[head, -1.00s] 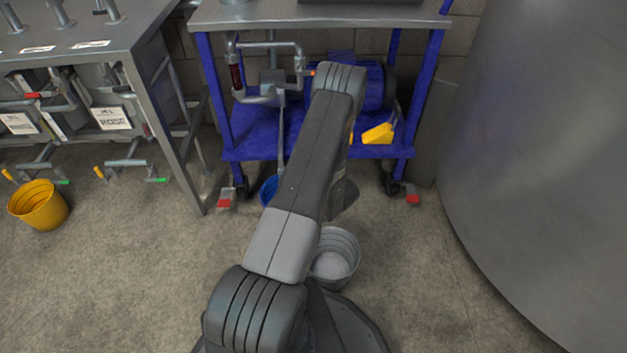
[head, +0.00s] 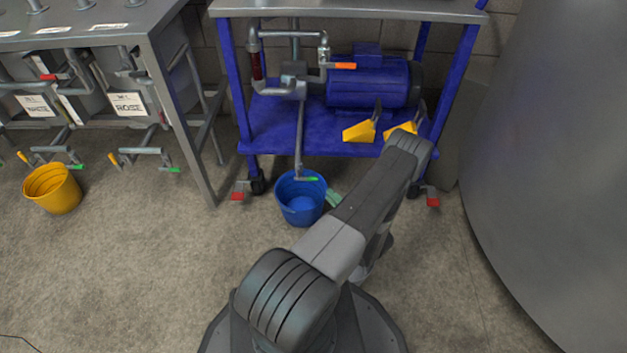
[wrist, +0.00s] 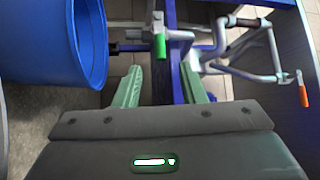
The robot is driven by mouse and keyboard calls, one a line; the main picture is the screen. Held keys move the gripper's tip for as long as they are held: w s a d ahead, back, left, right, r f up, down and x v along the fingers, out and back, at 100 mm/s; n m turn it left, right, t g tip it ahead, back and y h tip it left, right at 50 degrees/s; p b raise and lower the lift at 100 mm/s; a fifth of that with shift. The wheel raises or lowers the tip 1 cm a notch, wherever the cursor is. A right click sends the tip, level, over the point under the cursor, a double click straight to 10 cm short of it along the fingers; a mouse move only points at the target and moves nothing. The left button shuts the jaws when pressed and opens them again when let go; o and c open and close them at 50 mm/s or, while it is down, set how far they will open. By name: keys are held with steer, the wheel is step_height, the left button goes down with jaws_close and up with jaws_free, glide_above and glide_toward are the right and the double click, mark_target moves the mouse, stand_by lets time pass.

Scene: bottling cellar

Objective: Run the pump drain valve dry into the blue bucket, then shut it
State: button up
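The blue bucket (head: 300,211) stands on the floor in front of the pump cart. It also fills the upper left of the wrist view (wrist: 60,45). The pump (head: 368,85) sits on the cart's lower shelf. A pipe drops from its pipework to the drain valve over the bucket, with a green handle (head: 312,179). In the wrist view that green handle (wrist: 160,46) lies just beyond my fingertips, between them. My gripper (wrist: 162,85) is open and empty, its green fingers apart. In the head view it is partly hidden by my arm. I cannot see whether liquid flows.
An orange-handled valve (head: 345,65) sits higher on the pipework. Yellow wedges (head: 359,131) lie on the shelf. A yellow bucket (head: 52,190) stands left, below a steel bench. A large tank (head: 560,170) closes off the right. Front left floor is clear.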

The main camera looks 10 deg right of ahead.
mark_target(313, 179)
steer(key=b+x, duration=0.2)
steer(key=x, duration=0.8)
steer(key=shift+w, duration=0.1)
steer(key=shift+c, duration=0.5)
jaws_close()
